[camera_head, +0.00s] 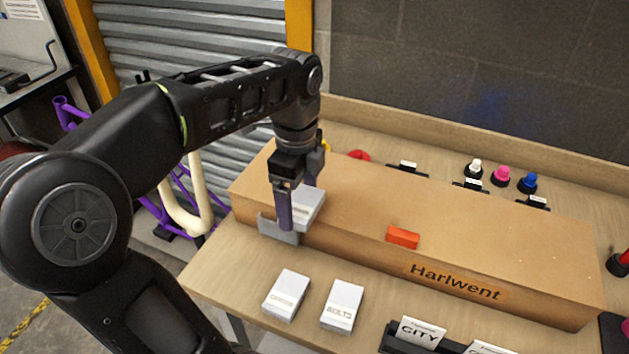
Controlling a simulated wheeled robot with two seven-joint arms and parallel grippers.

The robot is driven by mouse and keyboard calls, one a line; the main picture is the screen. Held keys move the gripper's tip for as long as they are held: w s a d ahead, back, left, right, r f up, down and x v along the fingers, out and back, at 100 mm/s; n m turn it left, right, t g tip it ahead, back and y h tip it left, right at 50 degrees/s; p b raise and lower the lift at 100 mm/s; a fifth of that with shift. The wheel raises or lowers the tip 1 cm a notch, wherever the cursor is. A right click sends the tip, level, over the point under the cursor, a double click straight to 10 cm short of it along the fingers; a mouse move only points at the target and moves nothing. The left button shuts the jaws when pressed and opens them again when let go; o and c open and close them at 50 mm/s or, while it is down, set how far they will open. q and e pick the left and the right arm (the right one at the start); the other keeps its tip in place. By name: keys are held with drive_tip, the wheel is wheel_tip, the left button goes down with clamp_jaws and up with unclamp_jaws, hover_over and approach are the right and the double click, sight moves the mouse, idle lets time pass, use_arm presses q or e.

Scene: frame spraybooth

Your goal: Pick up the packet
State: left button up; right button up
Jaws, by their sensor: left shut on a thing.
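My left gripper (298,205) points down at the left end of the long cardboard box (480,230) and is shut on a white packet (309,210). The packet's label is partly hidden by a finger. Two more white packets lie on the table in front of the box: one (286,294) with a label too small to read surely, and one labelled BOLTS (342,305). A grey bracket-like piece (278,230) shows just below the gripper at the box's front edge. My right gripper is out of view.
The box, marked Harlwent, fills much of the wooden table (225,262). An orange block (403,237) is at its front edge. White, pink (502,176) and blue capped items stand behind it. A CITY card (419,331) stands in a dark holder at the front.

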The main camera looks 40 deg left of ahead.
use_arm(q)
drive_tip(key=s, duration=0.2)
drive_tip(key=s+d, duration=0.1)
drive_tip(key=s, duration=0.1)
drive_tip(key=shift+d+b, duration=0.15)
drive_tip(key=shift+b, duration=0.15)
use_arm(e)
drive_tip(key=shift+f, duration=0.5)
